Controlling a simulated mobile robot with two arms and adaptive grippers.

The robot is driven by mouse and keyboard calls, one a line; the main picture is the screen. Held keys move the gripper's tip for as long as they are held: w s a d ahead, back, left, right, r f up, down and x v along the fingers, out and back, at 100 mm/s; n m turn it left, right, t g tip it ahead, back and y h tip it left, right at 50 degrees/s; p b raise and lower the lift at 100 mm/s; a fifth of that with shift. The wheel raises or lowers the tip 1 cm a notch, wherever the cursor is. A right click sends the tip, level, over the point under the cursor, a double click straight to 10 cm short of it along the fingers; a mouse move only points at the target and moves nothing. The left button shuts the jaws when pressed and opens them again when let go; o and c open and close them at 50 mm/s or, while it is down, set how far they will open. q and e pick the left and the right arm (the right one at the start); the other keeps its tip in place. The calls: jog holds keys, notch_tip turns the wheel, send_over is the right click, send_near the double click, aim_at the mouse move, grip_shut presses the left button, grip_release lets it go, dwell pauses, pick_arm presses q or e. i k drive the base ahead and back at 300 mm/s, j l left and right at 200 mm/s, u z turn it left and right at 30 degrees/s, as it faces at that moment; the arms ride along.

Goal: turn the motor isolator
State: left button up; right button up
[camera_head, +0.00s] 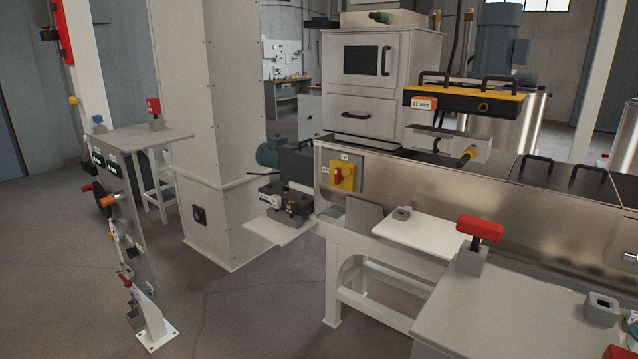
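The motor isolator looks to be the yellow switch box (348,174) with a red rotary handle (339,175). It is fixed to the left end of the steel trough's side, near the middle of the camera_head view. Small white labels sit above it and to its left, too small to read. The red handle looks roughly upright, but its exact angle is hard to tell. Nothing blocks the view of the box. Neither of my grippers shows in this view.
The long steel trough (440,190) runs to the right. Below it are a white shelf (430,232) and a grey bench (490,310) with a red-handled fixture (479,229). A control stand (125,215) stands at left. Open floor (250,310) lies between.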

aim_at(340, 175)
jog(key=i+j+z, duration=0.15)
jog(key=j, duration=0.2)
jog(key=i+j+z, duration=0.1)
jog(key=j, duration=0.25)
jog(key=i+j+z, duration=0.3)
jog(key=j, duration=0.45)
jog(key=i, duration=0.1)
